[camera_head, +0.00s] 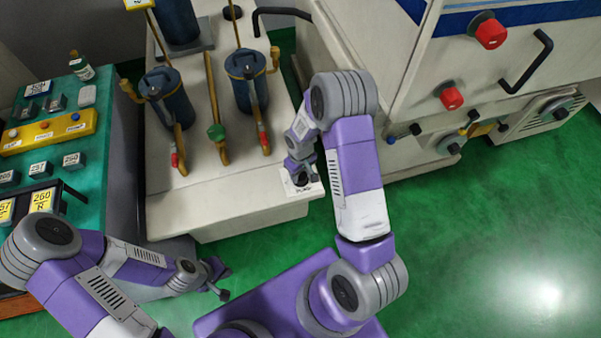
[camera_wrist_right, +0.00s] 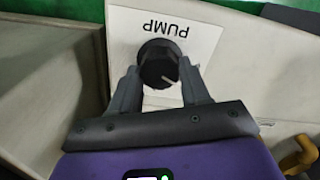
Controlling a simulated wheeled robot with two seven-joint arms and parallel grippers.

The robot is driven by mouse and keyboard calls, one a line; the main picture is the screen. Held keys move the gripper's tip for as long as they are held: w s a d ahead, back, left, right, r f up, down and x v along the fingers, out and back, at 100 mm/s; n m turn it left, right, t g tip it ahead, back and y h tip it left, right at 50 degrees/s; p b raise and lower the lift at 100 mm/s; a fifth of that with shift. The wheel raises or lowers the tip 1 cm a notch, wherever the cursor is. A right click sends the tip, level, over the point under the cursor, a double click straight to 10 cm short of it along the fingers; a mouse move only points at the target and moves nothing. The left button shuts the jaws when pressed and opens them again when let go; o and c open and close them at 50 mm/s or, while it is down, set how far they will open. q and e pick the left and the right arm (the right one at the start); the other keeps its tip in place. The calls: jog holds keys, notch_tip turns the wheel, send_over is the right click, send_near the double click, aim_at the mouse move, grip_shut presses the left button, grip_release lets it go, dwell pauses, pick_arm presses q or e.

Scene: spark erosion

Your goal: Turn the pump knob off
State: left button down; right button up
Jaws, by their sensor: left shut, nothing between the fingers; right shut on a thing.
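The pump knob (camera_wrist_right: 158,66) is black and round with a pale pointer line, on a white plate marked PUMP (camera_wrist_right: 187,33), which reads upside down in the right wrist view. In that view the line points toward the lower right. In the head view the plate (camera_head: 317,187) lies at the front right corner of the pale bench. My right gripper (camera_wrist_right: 160,76) is shut on the knob, with one finger on each side; it also shows in the head view (camera_head: 301,180). My left gripper (camera_head: 222,281) is shut and empty, low over the floor in front of the bench.
The pale bench (camera_head: 225,190) carries blue filter canisters (camera_head: 168,98) and yellow pipes with red-handled valves. A green table (camera_head: 97,165) with labelled blocks stands at left. A white machine (camera_head: 400,40) with red knobs stands at right. Green floor (camera_head: 480,240) is open at front right.

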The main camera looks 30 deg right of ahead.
aim_at(300, 175)
jog(key=n, duration=0.4)
jog(key=shift+n, duration=0.4)
dwell(0.4)
jog(key=o, duration=1.1)
jog(key=shift+c, duration=0.2)
notch_tip(300, 175, up, 8)
jog(key=shift+f+p, duration=0.2)
jog(key=shift+p, duration=0.5)
